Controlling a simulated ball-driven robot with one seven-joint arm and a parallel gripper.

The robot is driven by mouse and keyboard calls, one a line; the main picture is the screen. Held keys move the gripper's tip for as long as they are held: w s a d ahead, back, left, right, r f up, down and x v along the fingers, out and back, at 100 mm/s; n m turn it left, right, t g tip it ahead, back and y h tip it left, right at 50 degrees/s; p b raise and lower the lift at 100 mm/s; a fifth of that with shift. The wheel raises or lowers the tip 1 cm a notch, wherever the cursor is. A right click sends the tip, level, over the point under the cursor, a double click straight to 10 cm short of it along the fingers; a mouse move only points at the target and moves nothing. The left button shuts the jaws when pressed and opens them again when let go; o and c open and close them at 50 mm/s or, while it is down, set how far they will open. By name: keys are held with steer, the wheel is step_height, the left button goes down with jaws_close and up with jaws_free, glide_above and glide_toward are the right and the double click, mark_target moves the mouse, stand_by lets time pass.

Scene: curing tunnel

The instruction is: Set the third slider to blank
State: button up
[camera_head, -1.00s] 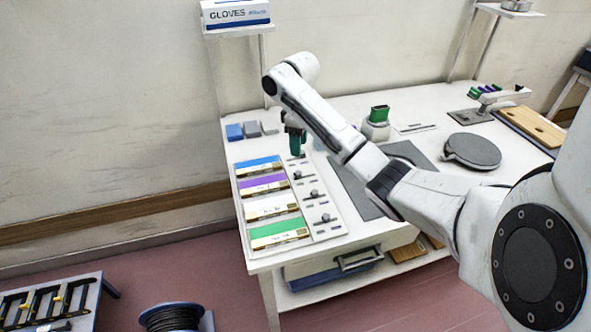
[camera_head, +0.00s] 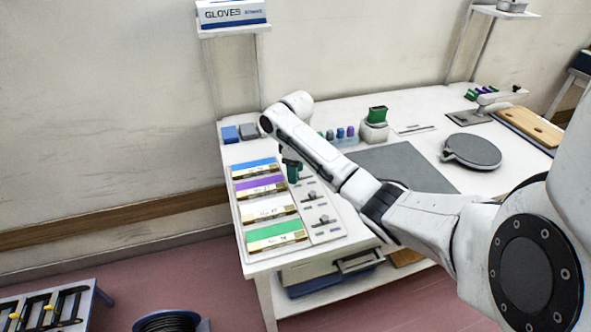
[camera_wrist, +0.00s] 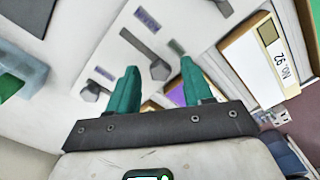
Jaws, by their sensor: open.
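The slider board (camera_head: 318,237) lies at the table's left front, with label cards in blue, purple, white and green from back to front. The third row has the white card (camera_head: 268,208) and a grey slider knob (camera_head: 311,195). My gripper (camera_head: 292,174) is open and empty above the right side of the purple row, behind the third knob. In the wrist view, my gripper (camera_wrist: 160,75) has teal fingers either side of another knob (camera_wrist: 160,71), apparently in the purple row; contact cannot be told. The white card (camera_wrist: 255,70) is at right, with a knob (camera_wrist: 222,8) at the top edge. My gripper hides the rear sliders in the head view.
Blue and grey blocks (camera_head: 240,133) sit behind the board. A dark mat (camera_head: 405,165) lies to its right. A green-topped holder (camera_head: 375,125) and a round grey disc (camera_head: 471,151) stand farther back and right.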

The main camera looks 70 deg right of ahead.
mark_target(302, 179)
steer(key=shift+c, duration=0.3)
jaws_close()
steer(key=shift+s+d+r+p, duration=0.15)
steer(key=shift+s+d+p, duration=0.2)
steer(key=shift+s+d, duration=0.4)
steer(key=shift+s, duration=0.1)
steer(key=shift+o, duration=0.3)
jaws_free()
step_height(302, 179, up, 10)
steer(key=p, duration=0.3)
steer(key=shift+r+p, duration=0.25)
steer(key=shift+p, duration=0.05)
